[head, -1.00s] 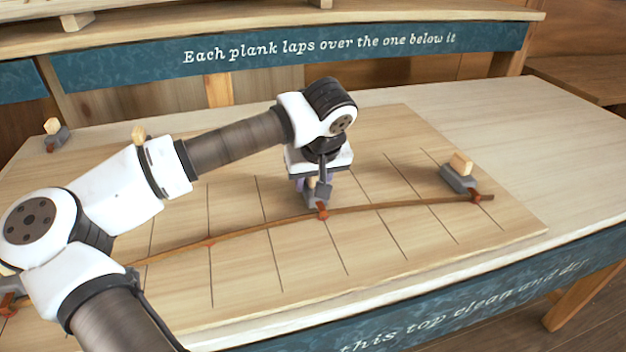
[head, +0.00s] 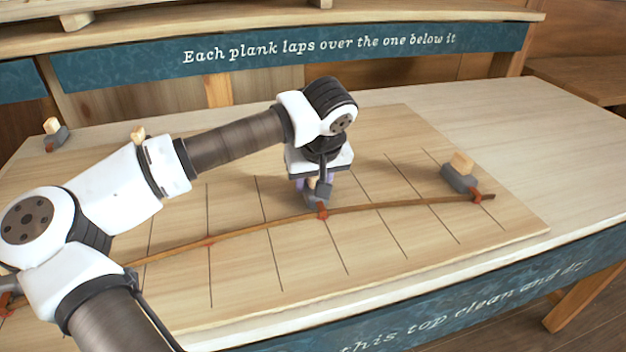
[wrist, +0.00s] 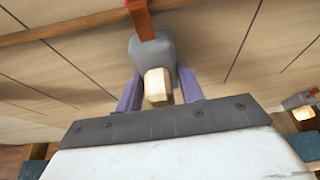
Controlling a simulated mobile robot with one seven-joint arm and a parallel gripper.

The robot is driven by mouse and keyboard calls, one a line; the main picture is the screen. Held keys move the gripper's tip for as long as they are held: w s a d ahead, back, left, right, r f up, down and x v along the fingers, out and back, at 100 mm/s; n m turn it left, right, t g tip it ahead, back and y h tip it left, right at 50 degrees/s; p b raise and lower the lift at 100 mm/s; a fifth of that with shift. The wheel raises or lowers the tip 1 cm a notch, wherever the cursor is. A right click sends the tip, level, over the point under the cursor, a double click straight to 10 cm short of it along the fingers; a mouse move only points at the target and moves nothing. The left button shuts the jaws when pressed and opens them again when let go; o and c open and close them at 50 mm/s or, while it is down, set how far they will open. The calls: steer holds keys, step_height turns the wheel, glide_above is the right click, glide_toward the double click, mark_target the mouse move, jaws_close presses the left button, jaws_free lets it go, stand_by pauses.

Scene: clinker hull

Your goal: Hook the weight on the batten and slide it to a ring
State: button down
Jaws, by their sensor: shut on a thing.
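My gripper (wrist: 159,92) has its purple fingers shut on a grey weight (wrist: 152,52) with a pale wooden knob and an orange-red hook. In the head view the held weight (head: 315,201) sits low at the middle of the board, partly hidden by my gripper. Its hook (head: 322,211) lies across the batten (head: 400,204), a long thin brown strip curving over the board. The batten also crosses the top of the wrist view (wrist: 75,17). A small reddish mark (head: 209,242) shows at the batten further left; I cannot tell if it is a ring.
A second weight (head: 459,180) has its hook at the batten's right end. Another weight (head: 54,137) stands at the board's far left corner. The lined board (head: 420,245) lies on a pale bench (head: 510,130). My arm hides part of the board's left side.

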steer(key=c, duration=0.9)
jaws_free()
steer(key=shift+c, duration=0.2)
steer(key=shift+o, duration=0.6)
steer(key=b+v, duration=0.1)
steer(key=v, duration=1.3)
steer(key=shift+b, duration=0.35)
step_height(320, 180, up, 7)
steer(key=p, duration=0.6)
